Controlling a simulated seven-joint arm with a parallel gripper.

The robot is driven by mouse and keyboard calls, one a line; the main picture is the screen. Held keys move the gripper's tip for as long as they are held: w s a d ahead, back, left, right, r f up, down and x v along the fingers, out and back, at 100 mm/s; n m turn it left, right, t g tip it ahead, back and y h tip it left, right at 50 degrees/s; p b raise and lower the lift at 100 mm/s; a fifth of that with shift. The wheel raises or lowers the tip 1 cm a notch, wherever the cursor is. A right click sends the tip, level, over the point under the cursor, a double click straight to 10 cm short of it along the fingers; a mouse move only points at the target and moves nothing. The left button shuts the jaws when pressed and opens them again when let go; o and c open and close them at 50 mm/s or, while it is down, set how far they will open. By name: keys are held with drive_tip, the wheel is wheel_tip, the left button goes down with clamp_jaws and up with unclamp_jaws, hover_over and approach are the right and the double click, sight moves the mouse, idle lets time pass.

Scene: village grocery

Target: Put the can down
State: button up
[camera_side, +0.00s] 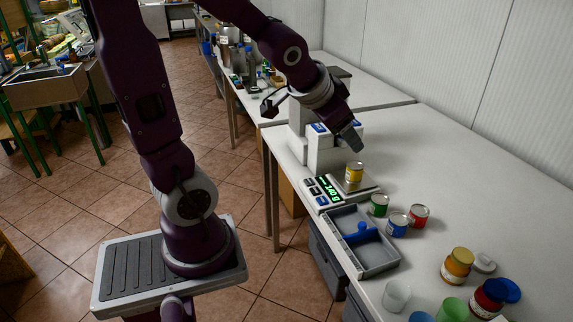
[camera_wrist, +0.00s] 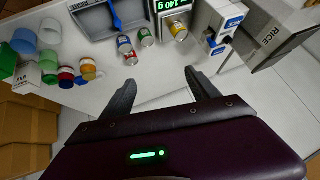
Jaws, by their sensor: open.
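A yellow can (camera_side: 354,172) stands upright on the plate of a scale (camera_side: 366,190). In the wrist view, a yellow can (camera_wrist: 178,28) shows at the scale, whose green display appears to read 140 g. My gripper (camera_side: 354,138) is above the can and apart from it. In the wrist view, my gripper's fingers (camera_wrist: 163,84) are spread with nothing between them. A green can (camera_side: 379,204), a blue can (camera_side: 397,224) and a red can (camera_side: 418,215) stand on the table beside the scale.
Jars and cups stand at the near end, including a yellow-lidded jar (camera_side: 457,265). White box-shaped units (camera_side: 330,150) stand behind the scale. The table's wall side is clear.

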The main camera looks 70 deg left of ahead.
drive_tip(key=s+d+r+g+h, duration=0.1)
drive_tip(key=s+d, duration=0.5)
drive_tip(key=s, duration=0.2)
drive_tip(key=s+d+r+g+h, duration=0.1)
drive_tip(key=s+d+h, duration=0.1)
drive_tip(key=s+d, duration=0.4)
drive_tip(key=s, duration=0.2)
drive_tip(key=shift+s+r+m, duration=0.2)
drive_tip(key=shift+s+m, duration=0.1)
